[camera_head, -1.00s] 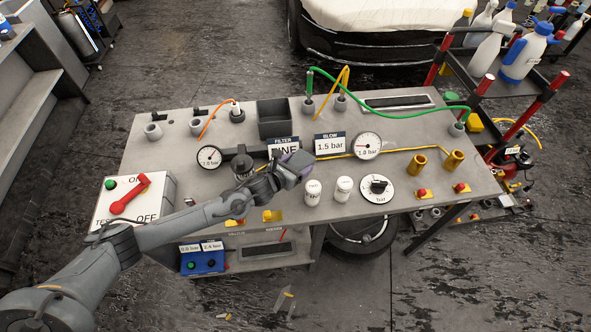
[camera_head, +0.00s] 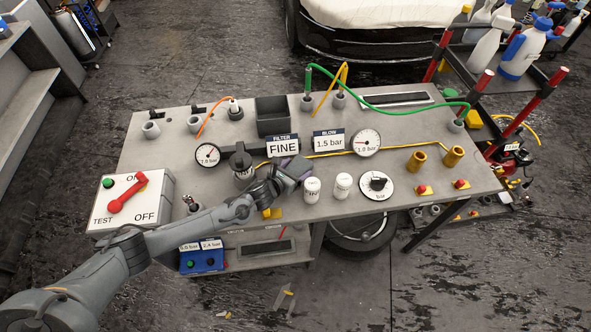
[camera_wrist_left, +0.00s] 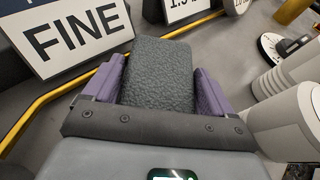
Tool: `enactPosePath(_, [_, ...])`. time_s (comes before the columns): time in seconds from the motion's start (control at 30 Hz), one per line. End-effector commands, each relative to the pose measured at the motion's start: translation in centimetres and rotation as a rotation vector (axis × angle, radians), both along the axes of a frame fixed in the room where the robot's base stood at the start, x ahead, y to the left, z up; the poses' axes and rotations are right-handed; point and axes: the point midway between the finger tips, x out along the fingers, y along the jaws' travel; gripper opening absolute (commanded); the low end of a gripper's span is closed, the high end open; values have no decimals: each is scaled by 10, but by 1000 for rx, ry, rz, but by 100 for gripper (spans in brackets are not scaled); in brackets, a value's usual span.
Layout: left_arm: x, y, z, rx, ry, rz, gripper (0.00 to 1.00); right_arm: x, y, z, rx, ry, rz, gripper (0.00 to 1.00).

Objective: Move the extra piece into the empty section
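My left gripper (camera_head: 292,169) is over the middle of the workbench, just in front of the "FINE" sign (camera_head: 282,147). In the left wrist view its two purple fingers (camera_wrist_left: 153,85) are on either side of a dark grey, rough-textured block (camera_wrist_left: 158,75), which it grips. The block's lower end is hidden by the gripper body. A black-topped filter unit (camera_head: 241,164) stands left of the gripper. Two white canisters (camera_head: 312,190) (camera_head: 343,185) stand right of it; they also show in the wrist view (camera_wrist_left: 285,110). I cannot tell which place is the empty section. My right gripper is out of view.
A dark open bin (camera_head: 274,116) stands at the back of the workbench (camera_head: 165,160). A "1.5 bar" sign (camera_head: 328,142), gauges (camera_head: 366,143), a yellow line (camera_head: 340,155) and a dial (camera_head: 377,184) lie around the gripper. A switch box (camera_head: 130,205) is at left.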

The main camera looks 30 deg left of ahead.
Motion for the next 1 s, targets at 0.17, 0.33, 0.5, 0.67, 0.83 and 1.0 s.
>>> enactPosePath(0.17, [0,0,1,0,0,1,100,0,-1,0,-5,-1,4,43])
enactPosePath(0.33, [0,0,2,0,0,1,100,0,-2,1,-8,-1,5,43])
enactPosePath(0.5, [-7,2,6,2,1,0,100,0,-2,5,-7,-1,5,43])
enactPosePath(0.67, [-28,4,15,2,2,-2,100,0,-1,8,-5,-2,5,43])
enactPosePath(0.83, [-58,7,27,3,3,-2,100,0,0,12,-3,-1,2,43])
enactPosePath(1.0, [-84,10,38,1,2,0,100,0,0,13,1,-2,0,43])
